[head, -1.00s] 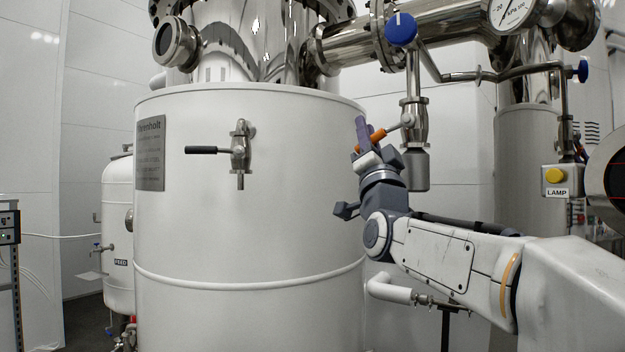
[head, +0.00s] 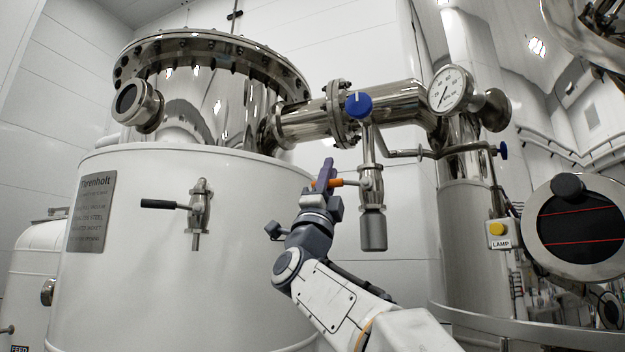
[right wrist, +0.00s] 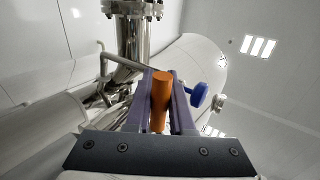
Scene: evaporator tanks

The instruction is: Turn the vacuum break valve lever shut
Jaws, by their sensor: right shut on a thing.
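The vacuum break valve (head: 371,190) hangs below the steel pipe, with a dark grey cylinder at its lower end. Its lever has an orange handle (head: 340,183) that points left from the valve, close to level in the head view. My right gripper (head: 327,174) is shut on this handle, beside the tank's right edge. In the right wrist view the orange handle (right wrist: 161,100) stands between the two purple-grey fingers of my right gripper (right wrist: 161,78). The fingers hide part of the handle in the head view. My left gripper is not in view.
A white tank (head: 150,270) fills the left, with a black-handled valve (head: 198,210) on its wall. A blue knob (head: 358,105) and a pressure gauge (head: 450,90) sit above the lever. A yellow lamp button (head: 497,229) and a round sight glass (head: 580,228) are at right.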

